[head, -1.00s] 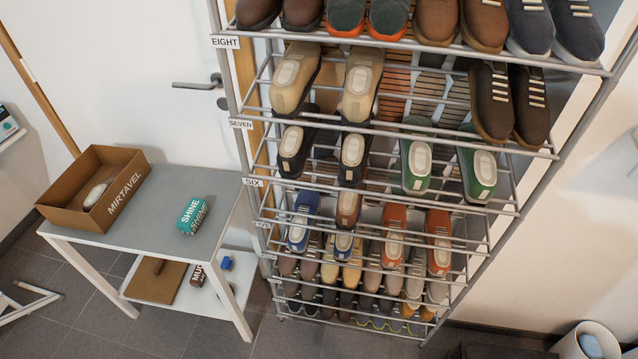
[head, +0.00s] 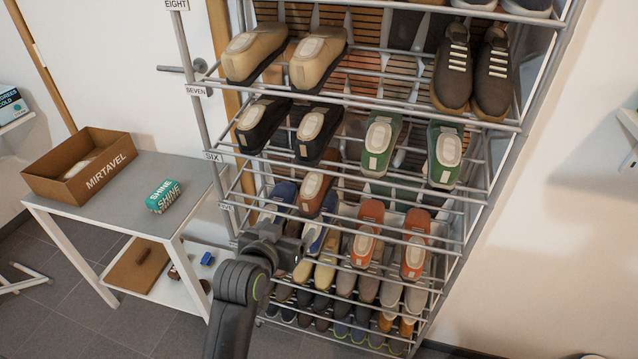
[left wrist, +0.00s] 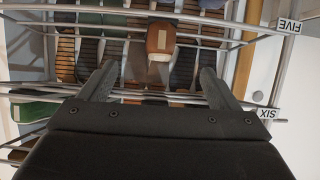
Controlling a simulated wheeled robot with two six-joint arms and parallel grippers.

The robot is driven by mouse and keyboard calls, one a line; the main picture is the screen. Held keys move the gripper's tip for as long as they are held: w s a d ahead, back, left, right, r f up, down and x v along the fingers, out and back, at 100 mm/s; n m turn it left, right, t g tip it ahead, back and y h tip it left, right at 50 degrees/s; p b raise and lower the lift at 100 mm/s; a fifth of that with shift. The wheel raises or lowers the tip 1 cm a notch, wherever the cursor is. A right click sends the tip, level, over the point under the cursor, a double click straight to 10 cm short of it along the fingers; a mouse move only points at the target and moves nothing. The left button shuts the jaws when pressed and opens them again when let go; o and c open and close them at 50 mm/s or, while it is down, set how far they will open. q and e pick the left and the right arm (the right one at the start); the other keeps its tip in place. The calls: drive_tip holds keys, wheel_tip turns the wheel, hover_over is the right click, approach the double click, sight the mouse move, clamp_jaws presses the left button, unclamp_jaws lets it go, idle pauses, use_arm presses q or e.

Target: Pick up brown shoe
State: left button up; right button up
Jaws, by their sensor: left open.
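The brown shoe (head: 314,192) has a pale tongue patch and sits on the lower part of the rack, above and close to a blue shoe (head: 318,238). It also shows in the left wrist view (left wrist: 160,38), top centre, beyond my fingertips and between their lines. My left gripper (head: 279,244) is in front of the rack, below and left of the brown shoe in the head view. In the left wrist view its fingers (left wrist: 157,78) are spread with nothing between them. It partly hides the blue shoes. My right gripper is not in view.
Metal rack bars (head: 375,226) run across in front of the shoes. Orange shoes (head: 367,232) stand to the right, black shoes (head: 317,133) above. A table (head: 190,178) with an open box (head: 80,165) and a green SHINE box (head: 164,196) stands left.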

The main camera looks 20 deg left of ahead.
sight(306, 206)
use_arm(q)
drive_tip(key=x, duration=1.2)
drive_tip(key=shift+d+r, duration=0.1)
drive_tip(key=shift+w, duration=0.5)
drive_tip(key=shift+x, duration=2.1)
drive_tip(key=c, duration=1.1)
drive_tip(key=shift+w+r, duration=0.1)
drive_tip(key=shift+r, duration=0.05)
drive_tip(key=shift+c, duration=0.8)
